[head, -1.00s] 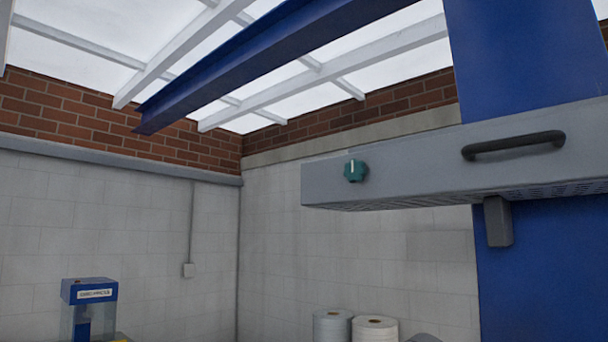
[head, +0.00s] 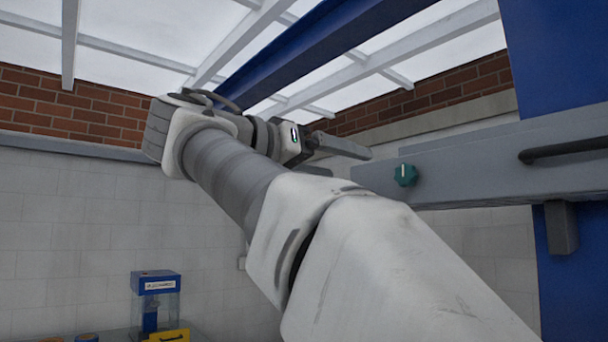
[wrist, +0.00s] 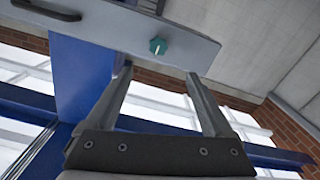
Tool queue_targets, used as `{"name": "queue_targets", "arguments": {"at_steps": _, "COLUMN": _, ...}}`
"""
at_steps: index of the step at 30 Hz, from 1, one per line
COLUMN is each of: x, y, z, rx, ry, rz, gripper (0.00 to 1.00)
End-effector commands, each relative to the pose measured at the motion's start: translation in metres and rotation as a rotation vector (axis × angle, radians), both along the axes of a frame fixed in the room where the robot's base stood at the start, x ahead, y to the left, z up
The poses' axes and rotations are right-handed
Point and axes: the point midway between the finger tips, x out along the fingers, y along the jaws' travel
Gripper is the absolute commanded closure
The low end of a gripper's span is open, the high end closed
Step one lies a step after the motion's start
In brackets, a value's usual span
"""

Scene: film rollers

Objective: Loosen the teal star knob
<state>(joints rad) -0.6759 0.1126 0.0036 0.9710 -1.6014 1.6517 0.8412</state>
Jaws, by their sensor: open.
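The teal star knob (head: 405,175) sits on the front face of a grey horizontal housing (head: 470,170), near its left end. It carries a white line that looks about upright in the head view. In the wrist view the knob (wrist: 158,45) lies beyond the fingertips, roughly between them. My gripper (wrist: 157,72) is open and empty, its two fingers well apart and not touching the knob. In the head view my gripper (head: 345,148) is up and to the left of the knob, with one finger clearly seen and the other partly hidden.
A dark handle (head: 565,150) is on the housing right of the knob, and a grey block (head: 561,228) hangs below it. A blue column (head: 560,60) stands behind. A blue machine with a clear case (head: 157,300) is at lower left. Space around the knob's front looks free.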

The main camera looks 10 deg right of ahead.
Motion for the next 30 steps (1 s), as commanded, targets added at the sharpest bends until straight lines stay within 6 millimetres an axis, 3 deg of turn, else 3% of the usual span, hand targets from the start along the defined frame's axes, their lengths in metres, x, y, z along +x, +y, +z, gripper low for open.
{"name": "queue_targets", "arguments": {"at_steps": 5, "x": 0.004, "y": -0.007, "z": 0.005, "rx": 0.001, "ry": -0.025, "rz": -0.012, "gripper": 0.14}}
{"name": "queue_targets", "arguments": {"at_steps": 21, "x": 0.065, "y": -0.101, "z": 0.006, "rx": -0.001, "ry": -0.020, "rz": -0.014, "gripper": 0.14}}
{"name": "queue_targets", "arguments": {"at_steps": 30, "x": 0.090, "y": -0.137, "z": 0.005, "rx": 0.001, "ry": -0.020, "rz": -0.010, "gripper": 0.14}}
